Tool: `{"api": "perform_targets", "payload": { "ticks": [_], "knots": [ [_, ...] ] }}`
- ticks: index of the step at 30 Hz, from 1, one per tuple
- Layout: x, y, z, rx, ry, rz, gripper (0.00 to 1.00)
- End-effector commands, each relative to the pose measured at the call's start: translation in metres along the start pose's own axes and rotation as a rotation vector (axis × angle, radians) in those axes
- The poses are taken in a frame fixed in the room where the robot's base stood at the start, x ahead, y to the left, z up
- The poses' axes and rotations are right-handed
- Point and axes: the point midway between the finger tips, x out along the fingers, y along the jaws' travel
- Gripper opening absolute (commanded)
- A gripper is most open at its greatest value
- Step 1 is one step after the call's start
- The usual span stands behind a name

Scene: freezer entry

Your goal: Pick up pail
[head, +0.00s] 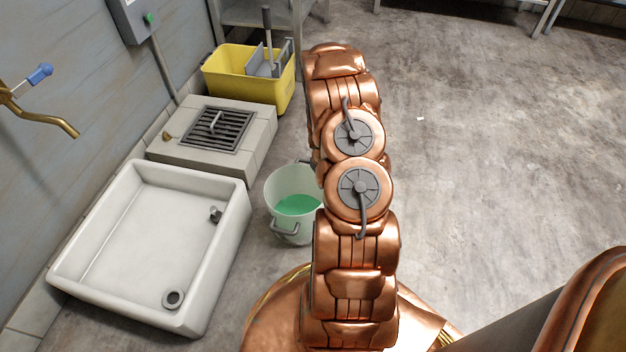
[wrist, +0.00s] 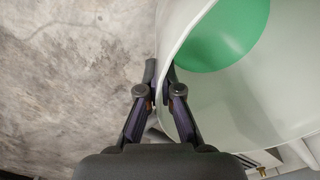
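The pail (head: 285,212) is white with green liquid inside. It appears upright on the floor, to the right of the white basin, with a grey handle on its near side. My arm hides its right edge in the head view, and my gripper is hidden there. In the wrist view the pail (wrist: 235,100) fills the upper right, with the green liquid showing inside. My gripper (wrist: 161,74) has its two dark fingers close together at the pail's rim, one outside and one inside, with the wall pinched between them.
A white basin (head: 72,262) stands to the left of the pail. Behind it are a raised block with a floor grate (head: 217,129) and a yellow mop bucket (head: 240,92). A brass tap (head: 45,118) juts from the left wall. The concrete floor (head: 490,150) at right is clear.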

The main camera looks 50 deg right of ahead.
Motion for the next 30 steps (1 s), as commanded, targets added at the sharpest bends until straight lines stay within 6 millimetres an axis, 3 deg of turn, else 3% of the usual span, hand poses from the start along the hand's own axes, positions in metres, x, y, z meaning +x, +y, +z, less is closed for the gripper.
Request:
{"api": "perform_targets", "payload": {
  "ticks": [9,15,30],
  "knots": [
    [-0.009,0.049,0.044,0.004,-0.003,-0.003,0.0],
    [-0.011,0.072,0.062,0.003,-0.003,-0.002,0.0],
    [-0.011,0.087,0.074,0.0,-0.001,-0.001,0.0]
  ]
}}
